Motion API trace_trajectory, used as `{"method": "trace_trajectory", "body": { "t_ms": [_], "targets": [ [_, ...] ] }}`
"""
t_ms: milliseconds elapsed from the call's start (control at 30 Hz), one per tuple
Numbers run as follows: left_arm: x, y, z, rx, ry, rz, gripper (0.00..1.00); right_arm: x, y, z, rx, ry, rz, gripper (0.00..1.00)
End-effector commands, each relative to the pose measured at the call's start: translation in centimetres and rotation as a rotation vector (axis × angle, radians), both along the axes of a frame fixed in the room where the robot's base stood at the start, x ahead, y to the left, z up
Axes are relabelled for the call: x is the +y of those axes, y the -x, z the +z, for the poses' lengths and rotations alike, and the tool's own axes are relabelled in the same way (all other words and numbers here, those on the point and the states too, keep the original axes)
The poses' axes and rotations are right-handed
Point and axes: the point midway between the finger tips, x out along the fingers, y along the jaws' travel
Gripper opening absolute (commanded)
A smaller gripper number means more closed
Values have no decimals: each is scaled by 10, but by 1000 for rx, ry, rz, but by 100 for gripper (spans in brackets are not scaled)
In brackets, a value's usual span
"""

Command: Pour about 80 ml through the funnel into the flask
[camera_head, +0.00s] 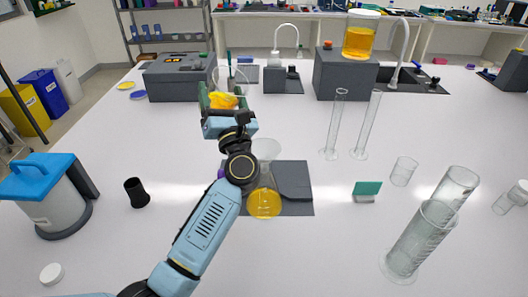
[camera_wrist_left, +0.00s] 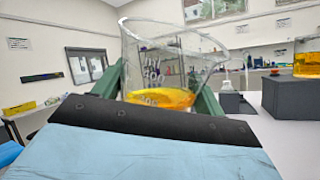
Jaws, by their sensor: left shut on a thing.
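My left gripper (camera_head: 222,100) is shut on a clear glass beaker (camera_wrist_left: 150,62), with green fingers on both sides of it. The beaker holds orange-yellow liquid (camera_wrist_left: 160,98) in its lower part and stands close to upright, with at most a slight tilt. In the head view the gripper is up and left of the funnel (camera_head: 267,149), apart from it. The funnel sits above the flask (camera_head: 264,203), partly hidden by my left arm. Yellow liquid shows in the flask, and no stream is visible. My right gripper is not in view.
The flask is on a dark flat base (camera_head: 296,206). Two slim glass cylinders (camera_head: 332,125) stand behind right, a small beaker (camera_head: 403,171) and large cylinders (camera_head: 410,243) at right. A teal-topped block (camera_head: 366,190) is nearby. A black cup (camera_head: 137,192) and blue-lidded container (camera_head: 48,200) are left.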

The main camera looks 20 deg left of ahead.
Motion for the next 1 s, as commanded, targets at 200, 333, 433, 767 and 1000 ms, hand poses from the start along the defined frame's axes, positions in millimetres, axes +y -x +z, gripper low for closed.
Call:
{"method": "trace_trajectory", "body": {
  "t_ms": [200, 333, 433, 767, 1000],
  "targets": [
    [-6, 2, 9, -37, -140, 0, 39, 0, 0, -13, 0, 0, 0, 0],
    [-9, 2, 14, -56, -217, 1, 39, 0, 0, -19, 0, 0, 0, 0],
    [-9, 2, 11, -66, -262, 0, 39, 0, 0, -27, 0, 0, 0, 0],
    [-9, 2, 10, -89, -349, 0, 39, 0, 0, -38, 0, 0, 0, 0],
    [-9, 3, 10, -97, -383, 1, 39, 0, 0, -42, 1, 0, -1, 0]
  ]
}}
